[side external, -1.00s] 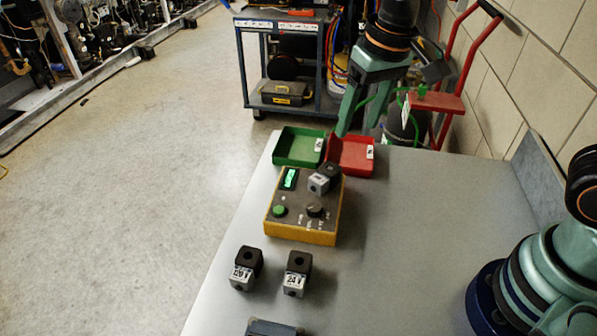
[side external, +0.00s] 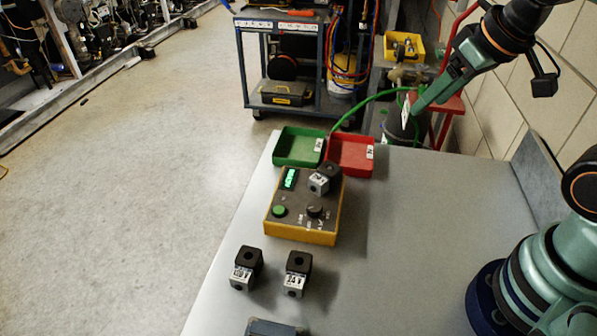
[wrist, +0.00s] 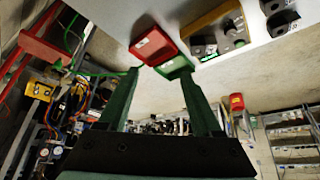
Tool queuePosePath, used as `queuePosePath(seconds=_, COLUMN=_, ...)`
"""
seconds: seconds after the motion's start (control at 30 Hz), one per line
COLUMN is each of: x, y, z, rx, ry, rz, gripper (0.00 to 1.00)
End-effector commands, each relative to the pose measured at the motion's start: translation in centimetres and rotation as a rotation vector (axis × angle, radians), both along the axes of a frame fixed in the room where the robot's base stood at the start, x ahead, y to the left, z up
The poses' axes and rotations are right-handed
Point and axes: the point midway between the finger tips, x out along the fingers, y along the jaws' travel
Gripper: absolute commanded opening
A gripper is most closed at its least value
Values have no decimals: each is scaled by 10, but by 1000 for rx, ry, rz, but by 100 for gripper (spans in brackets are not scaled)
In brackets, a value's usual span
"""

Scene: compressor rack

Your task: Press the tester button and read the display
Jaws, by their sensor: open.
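The tester (side external: 303,219) is a yellow box with a dark top on the bench. Its green button (side external: 280,211) is at the front left, and its display (side external: 290,178) is lit green with characters too small to read surely. A grey and black coil (side external: 318,184) sits on the tester's back right. A dark knob (side external: 315,211) is at the front right. My gripper (side external: 417,107) is open and empty, raised beyond the bench's back, right of the tester and well apart from it. In the wrist view, my two green fingers (wrist: 160,74) stand apart with nothing between them.
A green bin (side external: 298,148) and a red bin (side external: 352,155) stand behind the tester. Two coils, the left one (side external: 246,268) and right one (side external: 297,273), stand in front of it. A wall (side external: 560,60) is at the right.

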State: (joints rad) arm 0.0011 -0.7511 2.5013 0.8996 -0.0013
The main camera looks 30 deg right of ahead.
Motion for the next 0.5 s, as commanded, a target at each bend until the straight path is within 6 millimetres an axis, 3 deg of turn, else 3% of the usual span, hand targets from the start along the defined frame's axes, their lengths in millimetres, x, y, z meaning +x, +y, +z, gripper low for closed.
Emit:
queuePosePath(seconds=0.07, x=0, y=0, z=0, rx=0, ry=0, rz=0, gripper=66)
queuePosePath(seconds=0.23, x=0, y=0, z=0, rx=0, ry=0, rz=0, gripper=1)
queuePosePath(seconds=0.5, x=0, y=0, z=0, rx=1, ry=0, rz=0, gripper=0)
